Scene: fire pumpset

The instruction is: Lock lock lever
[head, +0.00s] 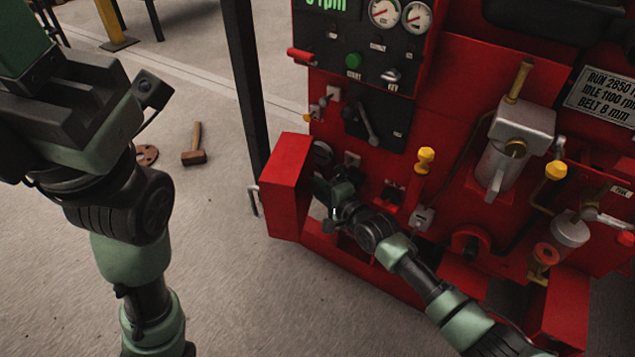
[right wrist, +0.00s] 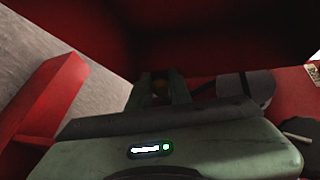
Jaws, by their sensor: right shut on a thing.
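The red pump panel (head: 450,130) fills the right of the head view. My right gripper (head: 328,190) is at its lower left, beside a red box-like part (head: 287,185). It is shut on a small part that its fingers mostly hide, by its place likely the lock lever. In the right wrist view, a small brownish spot (right wrist: 159,90) shows between the gripper's fingers, in dark shade. My left gripper (head: 45,80) is raised at the upper left, away from the panel. Its fingertips are cut off or unclear.
A black-handled lever (head: 368,125) and a yellow knob (head: 425,158) stick out near my right arm. A black post (head: 245,90) stands left of the panel. A mallet (head: 195,146) lies on the floor (head: 220,260), which is mostly clear.

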